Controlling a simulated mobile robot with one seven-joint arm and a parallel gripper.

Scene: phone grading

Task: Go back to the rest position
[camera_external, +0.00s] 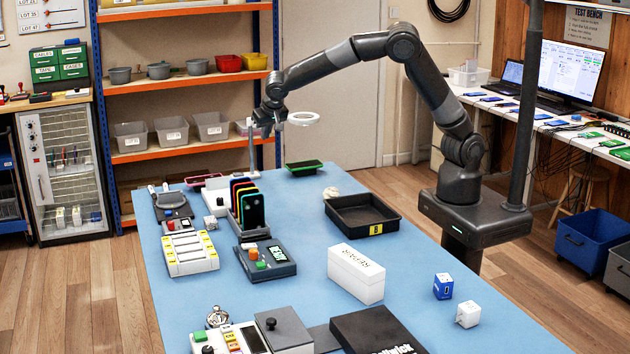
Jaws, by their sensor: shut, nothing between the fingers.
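My gripper (266,128) is at the end of my dark grey arm, high above the far left part of the blue table (318,290). It is small in the picture and looks shut, with nothing held. My arm rises from its base at the right edge of the table, bends at the top and reaches to the left. The gripper is above the rack of coloured phones (250,210) and apart from it. It appears close to a lamp stand with a white ring (303,118); I cannot tell the gap between them.
A black tray (362,213) marked B, a white REPAIR box (356,273) and a black box (377,332) stand on the table. A test device (265,259) and a white slotted unit (190,254) are at left.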

